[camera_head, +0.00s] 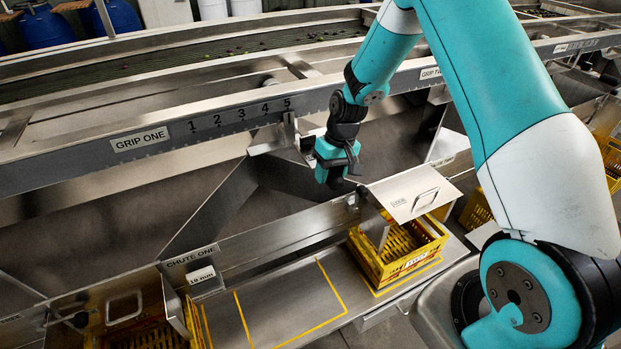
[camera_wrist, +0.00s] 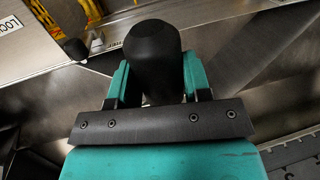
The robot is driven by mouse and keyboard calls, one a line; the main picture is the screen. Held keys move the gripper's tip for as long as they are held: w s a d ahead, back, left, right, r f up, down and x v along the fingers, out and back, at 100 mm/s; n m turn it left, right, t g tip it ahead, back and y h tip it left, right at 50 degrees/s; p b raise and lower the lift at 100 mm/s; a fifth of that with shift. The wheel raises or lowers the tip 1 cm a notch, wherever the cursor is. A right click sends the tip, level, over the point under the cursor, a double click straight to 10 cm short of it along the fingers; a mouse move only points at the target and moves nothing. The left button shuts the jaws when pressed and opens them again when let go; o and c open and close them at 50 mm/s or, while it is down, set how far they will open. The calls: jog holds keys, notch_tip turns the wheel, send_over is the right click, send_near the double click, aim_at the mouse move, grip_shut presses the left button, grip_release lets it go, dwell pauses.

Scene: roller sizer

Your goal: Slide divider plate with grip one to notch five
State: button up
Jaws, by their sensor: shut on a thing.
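My gripper (camera_head: 335,170) is below the rail, a little right of the number 5. In the wrist view, its teal fingers (camera_wrist: 155,78) are shut on a black rounded knob, grip one (camera_wrist: 152,48), with one finger on each side. The knob is mostly hidden by the gripper in the head view. The scale rail (camera_head: 215,122) carries the label GRIP ONE and the numbers 1 to 5. A metal bracket (camera_head: 289,130) stands at the rail just below the 5. The steel divider plate (camera_head: 275,141) appears to spread below it, partly hidden; which notch it sits in cannot be told.
Below are chute one (camera_head: 192,257), a yellow crate (camera_head: 375,262) under a hinged metal flap (camera_head: 410,192), and a yellow-outlined empty space (camera_head: 285,305) on the shelf. Another yellow crate (camera_head: 145,338) stands at lower left. The grip two label (camera_head: 430,73) is farther right.

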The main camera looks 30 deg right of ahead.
jog(key=shift+d, duration=0.3)
jog(key=o, duration=1.3)
jog(key=shift+d, duration=0.15)
jog(key=shift+c, duration=0.2)
jog(key=shift+a, duration=0.2)
jog(key=shift+r, duration=0.1)
jog(key=shift+w+r, duration=0.1)
jog(key=shift+r, duration=0.15)
jog(key=d+r+b, duration=0.1)
jog(key=d+r, duration=0.2)
jog(key=r, duration=1.3)
jog(key=shift+d+r, duration=0.2)
jog(key=shift+r, duration=0.05)
